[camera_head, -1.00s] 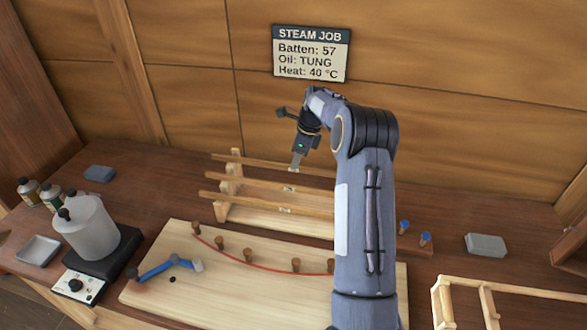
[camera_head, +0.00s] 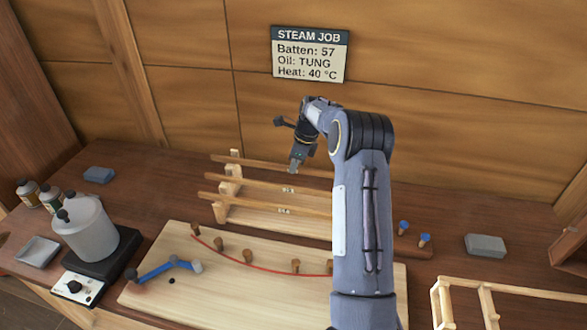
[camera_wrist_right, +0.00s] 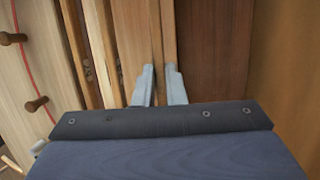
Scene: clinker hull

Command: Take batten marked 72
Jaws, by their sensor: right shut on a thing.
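A wooden rack (camera_head: 222,208) on the bench holds three long battens, one behind another. My right gripper (camera_head: 293,169) is at the rear batten (camera_head: 252,162), its fingers pointing down. In the right wrist view the two fingers (camera_wrist_right: 160,88) stand on either side of this batten (camera_wrist_right: 155,35), shut on it. The middle batten (camera_head: 240,181) and front batten (camera_head: 240,201) carry small pale labels, too small to read. No label shows on the rear batten; the gripper covers part of it. My right arm hides the right ends. My left gripper is not in view.
A wall sign (camera_head: 310,54) reads Batten: 57, Oil: TUNG, Heat: 40 °C. In front lies a pegged board (camera_head: 210,295) with a red curve and blue tool. A white pot (camera_head: 88,232) and bottles stand left. A wooden frame (camera_head: 510,289) and grey block (camera_head: 485,245) are right.

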